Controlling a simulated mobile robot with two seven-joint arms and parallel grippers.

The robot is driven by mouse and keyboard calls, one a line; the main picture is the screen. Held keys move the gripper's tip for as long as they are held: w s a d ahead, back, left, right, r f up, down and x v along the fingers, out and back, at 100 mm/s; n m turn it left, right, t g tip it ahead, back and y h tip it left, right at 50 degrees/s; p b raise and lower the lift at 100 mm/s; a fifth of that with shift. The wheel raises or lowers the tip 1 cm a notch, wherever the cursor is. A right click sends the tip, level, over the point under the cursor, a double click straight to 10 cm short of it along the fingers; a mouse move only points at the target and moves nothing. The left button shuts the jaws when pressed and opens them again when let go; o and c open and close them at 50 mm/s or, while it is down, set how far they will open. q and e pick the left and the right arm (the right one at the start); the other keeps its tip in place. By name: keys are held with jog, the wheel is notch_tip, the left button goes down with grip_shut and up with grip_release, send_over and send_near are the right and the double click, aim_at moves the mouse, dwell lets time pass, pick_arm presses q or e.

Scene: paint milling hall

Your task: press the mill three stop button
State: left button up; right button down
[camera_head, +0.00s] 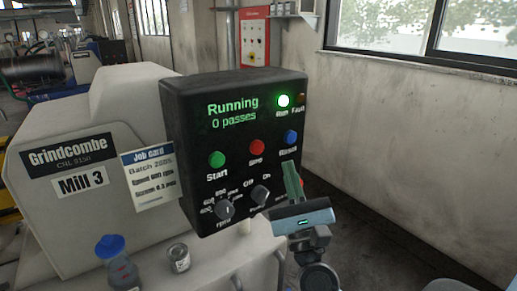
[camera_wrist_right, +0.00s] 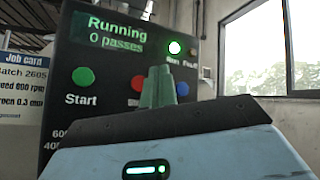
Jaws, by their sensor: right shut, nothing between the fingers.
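The Mill 3 control box (camera_head: 180,120) is black, and its display reads "Running, 0 passes". The red stop button (camera_head: 257,147) sits mid-panel between the green start button (camera_head: 217,159) and the blue reset button (camera_head: 291,137). My right gripper (camera_head: 291,168) is shut and empty, its green fingers pointing up just below the reset button, right of and lower than the stop button. In the right wrist view the fingers (camera_wrist_right: 158,82) partly cover the button row; the red stop button (camera_wrist_right: 137,84) shows just left of them. Contact with the panel cannot be told. My left gripper is not in view.
The green run lamp (camera_head: 284,100) is lit beside a dark fault lamp (camera_head: 301,99). Two knobs (camera_head: 225,209) sit below the buttons. A job card (camera_head: 150,178) hangs left of the box. A blue-capped bottle (camera_head: 119,265) and a small jar (camera_head: 179,258) stand at the front.

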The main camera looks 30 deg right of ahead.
aim_at(261, 142)
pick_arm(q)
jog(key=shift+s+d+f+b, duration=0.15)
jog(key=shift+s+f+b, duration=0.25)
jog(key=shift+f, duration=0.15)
pick_arm(e)
jog(key=shift+w+a, duration=0.15)
jog(key=shift+w, duration=1.6)
jog(key=shift+w+a, duration=0.15)
jog(key=shift+w, duration=1.55)
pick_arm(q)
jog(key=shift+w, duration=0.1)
pick_arm(e)
jog(key=shift+w, duration=0.15)
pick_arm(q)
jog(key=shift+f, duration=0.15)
pick_arm(e)
jog(key=shift+w, duration=0.25)
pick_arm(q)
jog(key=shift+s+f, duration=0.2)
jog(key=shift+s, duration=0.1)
pick_arm(e)
jog(key=shift+w+a, duration=0.1)
jog(key=shift+w, duration=0.35)
jog(key=shift+s, duration=0.1)
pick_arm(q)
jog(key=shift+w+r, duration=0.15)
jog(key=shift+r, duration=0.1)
pick_arm(e)
jog(key=shift+s, duration=0.75)
